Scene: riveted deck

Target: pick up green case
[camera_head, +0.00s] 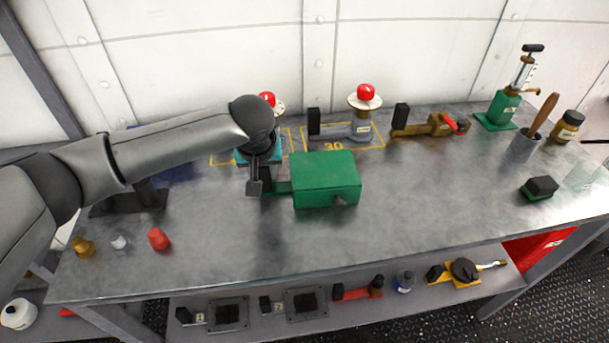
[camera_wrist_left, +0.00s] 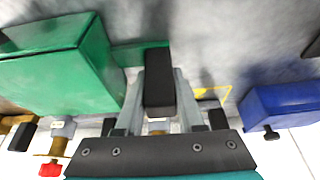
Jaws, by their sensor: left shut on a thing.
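The green case (camera_head: 325,182) is a box with a flat green bar at its left and a dark knob at its front. It also shows in the left wrist view (camera_wrist_left: 60,70), at the upper left. My left gripper (camera_head: 264,184) is at the left end of the case. In the left wrist view my left gripper (camera_wrist_left: 158,95) is shut on the black upright grip (camera_wrist_left: 158,80) at the end of the green bar. I cannot tell for sure whether the case is clear of the bench. My right gripper is not in view.
The metal bench (camera_head: 420,190) has free room to the right of the case. Behind stand red-topped buttons (camera_head: 366,92), a grey tool (camera_head: 345,130) and a brass tool (camera_head: 432,126). A red cone (camera_head: 158,239) is at front left. A blue box (camera_wrist_left: 285,105) shows in the wrist view.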

